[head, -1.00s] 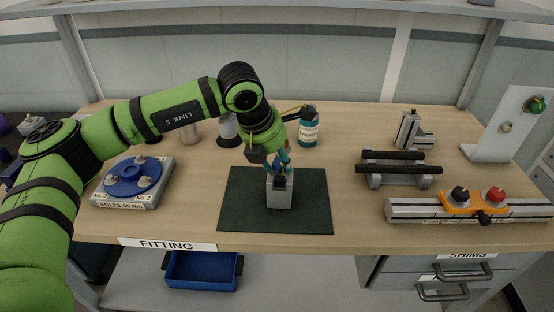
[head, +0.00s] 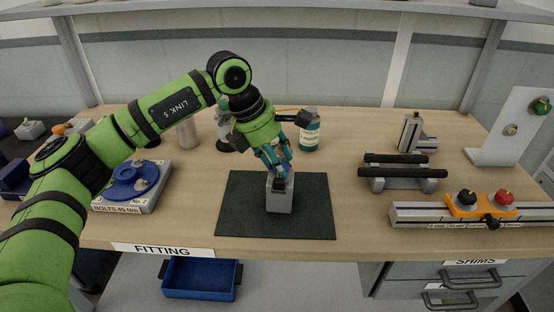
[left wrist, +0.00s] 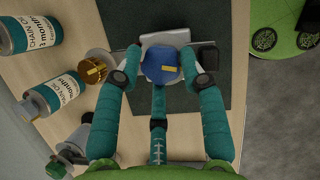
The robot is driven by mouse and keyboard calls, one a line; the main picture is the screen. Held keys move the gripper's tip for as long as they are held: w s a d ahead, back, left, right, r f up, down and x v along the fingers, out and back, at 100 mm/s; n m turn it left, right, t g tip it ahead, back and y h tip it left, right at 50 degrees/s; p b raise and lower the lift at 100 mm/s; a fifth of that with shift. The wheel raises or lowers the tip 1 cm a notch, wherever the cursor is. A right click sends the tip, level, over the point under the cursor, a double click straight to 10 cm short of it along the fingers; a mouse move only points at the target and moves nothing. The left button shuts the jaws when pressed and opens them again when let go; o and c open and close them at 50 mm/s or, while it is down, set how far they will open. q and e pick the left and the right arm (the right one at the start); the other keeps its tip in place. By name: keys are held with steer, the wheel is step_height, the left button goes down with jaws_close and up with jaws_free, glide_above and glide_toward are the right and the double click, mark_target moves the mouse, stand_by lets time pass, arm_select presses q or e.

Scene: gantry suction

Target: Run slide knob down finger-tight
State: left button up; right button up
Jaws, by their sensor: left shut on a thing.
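A grey block (head: 280,202) stands on the dark mat (head: 315,210) at the middle of the bench, with a small black part on its front. My left gripper (head: 283,170) comes down tilted over the block's top. In the left wrist view its teal fingers (left wrist: 162,76) are shut on a blue knob (left wrist: 161,60) with a yellow mark. The knob sits at the grey block (left wrist: 165,38); whether it is fully seated is hidden. Its blue edge barely shows in the head view. My right gripper is not in view.
A rail with an orange slide (head: 480,206), a black knob (head: 466,196) and a red knob (head: 503,198) lies at right. Black bars (head: 403,172) rest behind it. A labelled bottle (head: 310,133) stands behind the mat. A bolt plate with a blue disc (head: 130,184) lies at left.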

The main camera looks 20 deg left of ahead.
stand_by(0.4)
arm_select(q)
steer(key=o, duration=1.1)
steer(key=shift+s, duration=0.1)
steer(key=shift+d, duration=0.1)
